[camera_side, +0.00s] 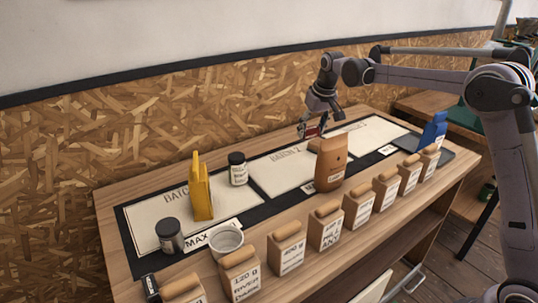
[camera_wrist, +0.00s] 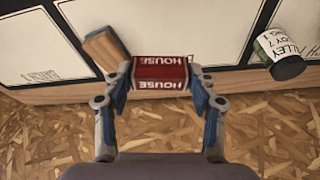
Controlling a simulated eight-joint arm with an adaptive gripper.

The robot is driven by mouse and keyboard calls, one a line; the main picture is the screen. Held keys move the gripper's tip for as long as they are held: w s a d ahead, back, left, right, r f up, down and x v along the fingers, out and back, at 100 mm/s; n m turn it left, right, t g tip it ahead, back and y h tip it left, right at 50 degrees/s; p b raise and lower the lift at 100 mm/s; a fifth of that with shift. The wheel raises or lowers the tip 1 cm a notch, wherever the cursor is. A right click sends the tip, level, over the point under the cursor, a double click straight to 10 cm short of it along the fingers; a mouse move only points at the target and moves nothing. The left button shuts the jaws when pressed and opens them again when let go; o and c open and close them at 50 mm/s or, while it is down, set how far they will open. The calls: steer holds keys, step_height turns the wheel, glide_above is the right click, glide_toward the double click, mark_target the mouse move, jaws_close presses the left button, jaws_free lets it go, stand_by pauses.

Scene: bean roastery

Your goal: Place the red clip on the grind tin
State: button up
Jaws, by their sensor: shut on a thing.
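My gripper (camera_side: 312,131) is shut on the red clip (camera_wrist: 160,74), a small red block marked HOUSE that sits between both fingertips. It is held up over the back of the bench, behind the brown bag (camera_side: 331,163). Several small containers could be the grind tin, and I cannot tell which one it is. A black-lidded jar (camera_side: 238,168) stands left of my gripper; a jar with a partly readable label also shows in the wrist view (camera_wrist: 285,52). A grey-lidded jar (camera_side: 170,236) and an open pale cup (camera_side: 227,241) stand at the front left.
A yellow bag (camera_side: 202,190) stands between the jars on the left panel. Several tan weights or bags (camera_side: 325,226) line the front edge. A blue bag (camera_side: 435,130) stands at the right by a dark tray (camera_side: 462,156). The middle panel (camera_side: 283,170) is mostly clear. A chipboard wall (camera_side: 90,150) rises behind.

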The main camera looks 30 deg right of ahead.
steer(key=r, duration=0.5)
steer(key=a+r, duration=0.1)
steer(key=r, duration=0.2)
steer(key=shift+w, duration=0.1)
steer(key=w+a+n, duration=0.2)
steer(key=a+n, duration=0.1)
steer(key=a, duration=0.9)
steer(key=n+g+y, duration=0.1)
steer(key=n+y, duration=0.2)
steer(key=n, duration=0.5)
glide_above(165, 225)
steer(key=f, duration=0.1)
steer(key=shift+s+d+f, duration=0.1)
steer(key=shift+d+f, duration=0.05)
steer(key=shift+f, duration=1.9)
steer(key=shift+s+d+f, duration=0.15)
steer(key=shift+f, duration=1.85)
steer(key=shift+s+d+f, duration=0.1)
steer(key=shift+d+f, duration=0.05)
steer(key=shift+f, duration=1.9)
steer(key=shift+f, duration=0.1)
steer(key=o, duration=0.8)
